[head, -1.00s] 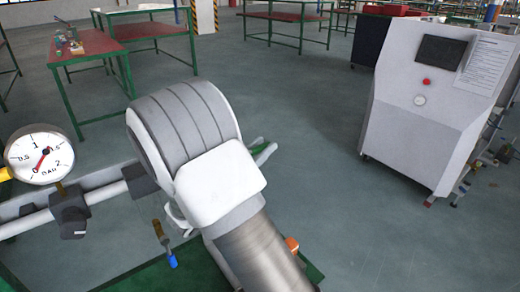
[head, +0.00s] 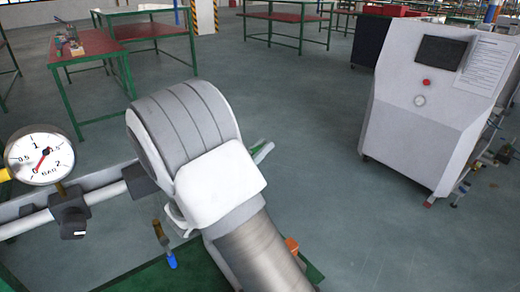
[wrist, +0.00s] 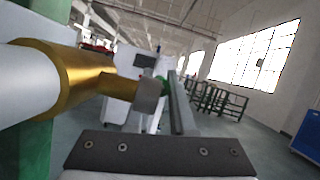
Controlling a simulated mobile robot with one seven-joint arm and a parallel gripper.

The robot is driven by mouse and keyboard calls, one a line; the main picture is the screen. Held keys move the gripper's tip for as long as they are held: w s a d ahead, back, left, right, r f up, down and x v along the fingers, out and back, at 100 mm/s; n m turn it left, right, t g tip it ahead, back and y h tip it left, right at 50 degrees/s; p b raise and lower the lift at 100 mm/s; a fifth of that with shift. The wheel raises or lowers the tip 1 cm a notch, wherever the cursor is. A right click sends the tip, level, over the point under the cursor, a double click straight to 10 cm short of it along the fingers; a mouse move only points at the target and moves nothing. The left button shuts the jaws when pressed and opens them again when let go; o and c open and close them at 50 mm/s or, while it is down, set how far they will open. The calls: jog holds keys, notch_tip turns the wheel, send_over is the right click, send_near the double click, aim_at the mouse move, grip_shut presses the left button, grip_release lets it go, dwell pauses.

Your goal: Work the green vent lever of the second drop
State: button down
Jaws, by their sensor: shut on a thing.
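The green vent lever (head: 262,151) shows only as a small piece beside my wrist in the head view; most of it is hidden behind my arm. In the wrist view a small green part (wrist: 163,88) shows past a grey round piece on a brass valve stub (wrist: 117,87). My gripper (wrist: 172,100) is shut on the lever, with a grey finger bar right beside the green part. The exact grip is hidden. The brass fitting (wrist: 68,78) joins a white pipe on the left.
A round pressure gauge (head: 40,155) with a red needle stands on the pipe at left, above a black clamp (head: 70,212). A blue-tipped valve handle (head: 165,243) hangs below my arm. A grey cabinet (head: 412,120) stands right, with open floor between.

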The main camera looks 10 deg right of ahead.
jog(key=shift+r+p, duration=0.1)
jog(key=shift+p, duration=0.3)
dwell(0.3)
jog(key=shift+y+p, duration=0.3)
jog(key=shift+p, duration=0.2)
jog(key=shift+g+y+p, duration=0.3)
jog(key=shift+p, duration=0.3)
jog(key=f+y+p, duration=0.1)
jog(key=p, duration=0.1)
jog(key=g+y+p, duration=0.1)
jog(key=p, duration=0.1)
jog(key=shift+s+a+f, duration=0.1)
jog(key=shift+a+f, duration=0.05)
jog(key=shift+f, duration=0.2)
jog(key=shift+a+f+g+y+p, duration=0.1)
jog(key=shift+f+g+y+p, duration=0.2)
jog(key=shift+f+y, duration=0.2)
jog(key=c, duration=0.8)
grip_release()
jog(key=shift+o, duration=0.2)
